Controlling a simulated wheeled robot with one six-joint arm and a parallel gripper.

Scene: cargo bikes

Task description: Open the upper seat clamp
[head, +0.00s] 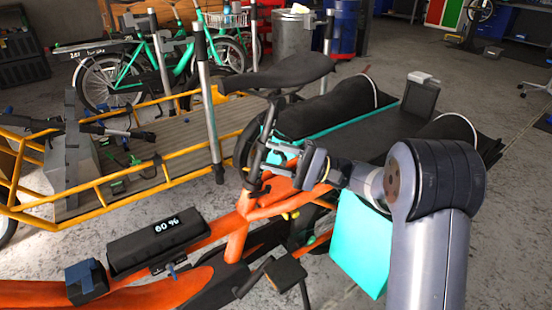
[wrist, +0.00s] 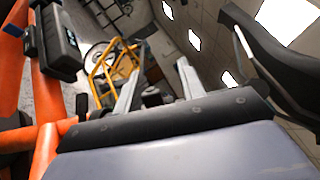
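The black saddle (head: 280,74) tops a dark seatpost (head: 262,150) that rises from the orange bike frame (head: 238,238) in the head view. The saddle's dark underside (wrist: 275,60) fills the right of the wrist view. My gripper (head: 275,157) is at the seatpost, between saddle and frame, reaching in from the right. In the wrist view my gripper (wrist: 157,82) has its two grey fingers apart, with a small dark rounded part visible between them. I cannot tell whether that part is the upper seat clamp or whether the fingers touch it. The clamp is not clearly distinguishable.
A black battery box (head: 158,246) reading "60 %" sits on the frame at lower left. A teal panel (head: 362,245) hangs below my arm. A yellow-framed cargo bike (head: 110,182) stands to the left, with green bikes behind. Bare floor shows at right.

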